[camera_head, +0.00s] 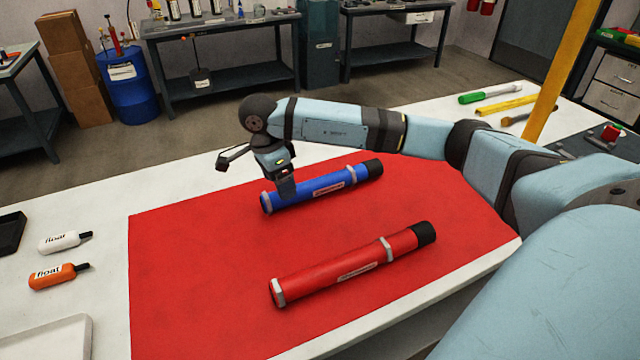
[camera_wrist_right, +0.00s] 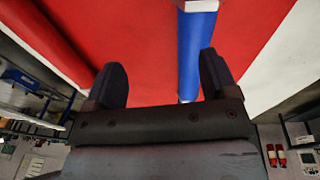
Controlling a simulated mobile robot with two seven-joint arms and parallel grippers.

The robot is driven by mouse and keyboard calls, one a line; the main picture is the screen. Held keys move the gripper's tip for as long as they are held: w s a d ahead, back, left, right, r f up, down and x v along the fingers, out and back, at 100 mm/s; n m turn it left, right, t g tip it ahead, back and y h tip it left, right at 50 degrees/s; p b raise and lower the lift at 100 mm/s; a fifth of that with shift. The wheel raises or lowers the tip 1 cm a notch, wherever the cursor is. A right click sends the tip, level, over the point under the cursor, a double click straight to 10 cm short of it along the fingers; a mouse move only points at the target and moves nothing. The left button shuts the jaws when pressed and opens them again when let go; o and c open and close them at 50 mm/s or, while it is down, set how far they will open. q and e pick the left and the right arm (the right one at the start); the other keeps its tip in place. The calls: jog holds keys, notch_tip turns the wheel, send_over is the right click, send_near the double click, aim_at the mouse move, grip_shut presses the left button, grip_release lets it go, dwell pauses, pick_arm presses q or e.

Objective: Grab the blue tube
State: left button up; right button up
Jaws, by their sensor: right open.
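The blue tube (camera_head: 325,188) lies on the red mat (camera_head: 180,270), with a black cap at its right end and grey bands. My right gripper (camera_head: 284,186) is over the tube's left part in the head view. In the right wrist view the gripper (camera_wrist_right: 163,82) is open, its two dark fingers apart. The blue tube (camera_wrist_right: 195,50) shows beyond and between the fingers, nearer the right finger. I cannot tell whether a finger touches it. My left gripper is not in view.
A red tube (camera_head: 350,264) lies on the mat in front of the blue one. A white bottle (camera_head: 62,241) and an orange bottle (camera_head: 57,276) lie at the left. A screwdriver with a green handle (camera_head: 478,97) lies at the back right. The left part of the mat is clear.

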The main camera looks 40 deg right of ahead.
aim_at(318, 179)
jog(key=w+d+r+h+b, duration=0.1)
jog(key=w+d+r+h, duration=0.15)
jog(key=d, duration=0.55)
jog(key=shift+m+h, duration=0.3)
jog(key=shift+h, duration=0.05)
jog(key=x, duration=0.4)
jog(key=b+x, duration=0.1)
jog(key=x, duration=0.1)
jog(key=shift+s+f, duration=0.2)
jog(key=shift+s, duration=0.1)
jog(key=shift+b+x, duration=0.5)
jog(key=shift+x, duration=2.6)
jog(key=shift+r, duration=0.1)
jog(key=c, duration=1.1)
jog(key=shift+c, duration=0.5)
jog(key=shift+d+r, duration=0.1)
jog(key=shift+r, duration=0.1)
